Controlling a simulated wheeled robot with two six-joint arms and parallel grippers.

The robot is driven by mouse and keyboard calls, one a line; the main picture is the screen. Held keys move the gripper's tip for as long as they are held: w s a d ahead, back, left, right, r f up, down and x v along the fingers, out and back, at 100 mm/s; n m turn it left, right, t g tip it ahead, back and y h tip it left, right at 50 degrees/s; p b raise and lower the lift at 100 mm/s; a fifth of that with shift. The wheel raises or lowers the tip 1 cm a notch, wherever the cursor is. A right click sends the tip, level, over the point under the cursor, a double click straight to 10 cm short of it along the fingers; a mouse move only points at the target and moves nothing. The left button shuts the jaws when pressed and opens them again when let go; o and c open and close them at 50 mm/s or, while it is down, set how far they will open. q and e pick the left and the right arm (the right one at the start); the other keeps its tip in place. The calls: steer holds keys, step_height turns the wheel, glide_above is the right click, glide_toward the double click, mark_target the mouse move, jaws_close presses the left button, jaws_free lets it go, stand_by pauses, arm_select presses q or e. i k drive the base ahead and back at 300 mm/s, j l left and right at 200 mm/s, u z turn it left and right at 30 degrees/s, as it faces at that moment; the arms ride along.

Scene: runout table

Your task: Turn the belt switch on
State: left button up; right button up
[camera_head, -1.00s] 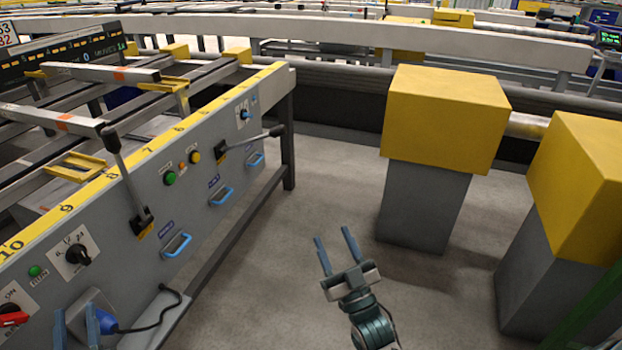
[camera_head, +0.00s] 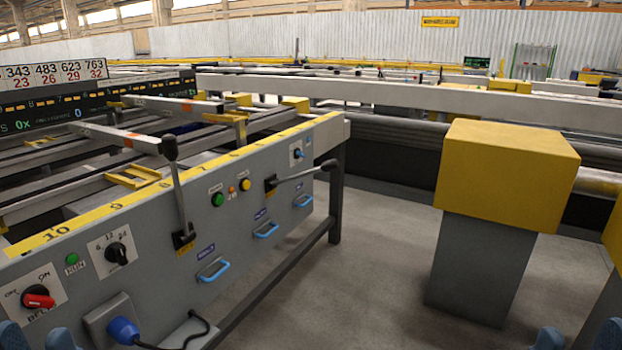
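The belt switch (camera_head: 38,298) is a red knob on a white plate marked OFF, ON and BELT, at the lower left of the grey panel. The knob's handle lies roughly level; I cannot tell which mark it is set to. The blue fingertips of my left gripper (camera_head: 36,338) show at the bottom left edge, spread apart just below the switch plate in the picture. They do not hold the knob. The fingertips of my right gripper (camera_head: 580,342) show at the bottom right, apart and empty. Most of both grippers is cut off by the frame.
A blue plug (camera_head: 123,330) with a black cable juts from the panel right of the switch. A black selector knob (camera_head: 117,253), a green lamp (camera_head: 72,259) and a lever (camera_head: 180,200) are nearby. A yellow-topped block (camera_head: 505,170) stands right; open floor lies between.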

mark_target(36, 297)
steer(key=u, duration=1.45)
steer(key=l+z, duration=0.25)
steer(key=l, duration=0.25)
steer(key=l+z, duration=0.25)
steer(key=l, duration=0.3)
